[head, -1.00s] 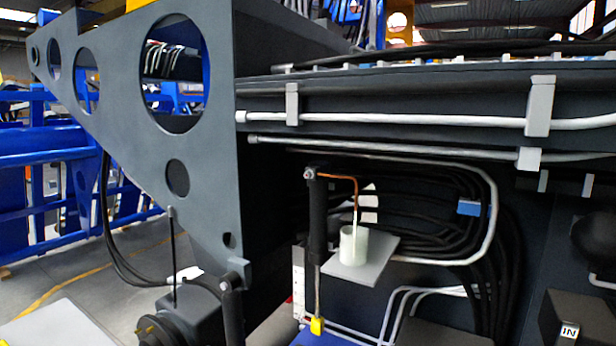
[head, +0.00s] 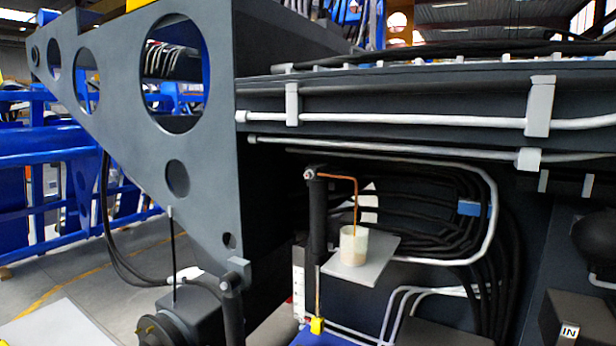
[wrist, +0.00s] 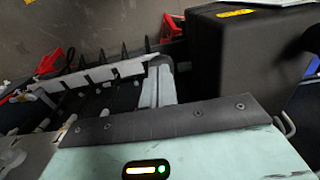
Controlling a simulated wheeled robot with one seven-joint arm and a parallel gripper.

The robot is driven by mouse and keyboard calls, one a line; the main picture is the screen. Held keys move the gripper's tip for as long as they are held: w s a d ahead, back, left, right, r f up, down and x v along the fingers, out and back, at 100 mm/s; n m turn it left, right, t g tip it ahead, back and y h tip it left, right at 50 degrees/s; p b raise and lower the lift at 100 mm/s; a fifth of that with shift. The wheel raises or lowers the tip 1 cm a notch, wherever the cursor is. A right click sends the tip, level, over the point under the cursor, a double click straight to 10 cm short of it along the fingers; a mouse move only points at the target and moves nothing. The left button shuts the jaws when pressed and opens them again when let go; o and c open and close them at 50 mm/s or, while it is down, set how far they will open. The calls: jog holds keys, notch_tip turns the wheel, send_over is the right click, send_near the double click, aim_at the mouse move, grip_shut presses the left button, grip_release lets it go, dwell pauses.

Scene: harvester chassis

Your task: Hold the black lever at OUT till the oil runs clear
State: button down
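A thin upright black rod with a grey tip (head: 173,258) rises from a dark block at the lower left; I cannot tell whether it is the black lever. A white IN label (head: 569,333) sits on a dark block at the lower right; no OUT label is readable. A bent copper tube (head: 355,198) runs from the top of a black cylinder (head: 318,222) down into a pale cup (head: 354,246). The cup's lower part looks tan. It stands on a small grey shelf (head: 372,262). My gripper's fingers show in neither view.
A large grey plate with round holes (head: 205,170) stands at the left. Pipes (head: 400,121) and bundled black hoses (head: 440,235) cross the chassis. A yellow piece (head: 317,325) ends the cylinder's rod. The wrist view shows a dark box (wrist: 250,55) and red parts (wrist: 172,27).

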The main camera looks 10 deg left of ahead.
notch_tip(320, 180, up, 8)
jog(key=p, duration=0.6)
jog(key=shift+f, duration=0.25)
notch_tip(320, 180, up, 17)
jog(key=b, duration=0.3)
jog(key=s+a+f+n+b, duration=0.2)
jog(key=s+a+f+n, duration=0.15)
jog(key=a, duration=0.35)
jog(key=s+a+f+n+b, duration=0.25)
jog(key=a+f, duration=0.25)
jog(key=a, duration=0.3)
jog(key=s+a+f+n+b, duration=0.1)
jog(key=s+a+f+n, duration=0.1)
jog(key=s+a+f, duration=0.2)
jog(key=s+a+f+n+b, duration=0.1)
jog(key=s+a+f+n, duration=0.2)
jog(key=s, duration=0.5)
jog(key=shift+a+f+y, duration=0.3)
jog(key=shift+a+f, duration=0.05)
jog(key=shift+f, duration=0.05)
jog(key=shift+s, duration=0.1)
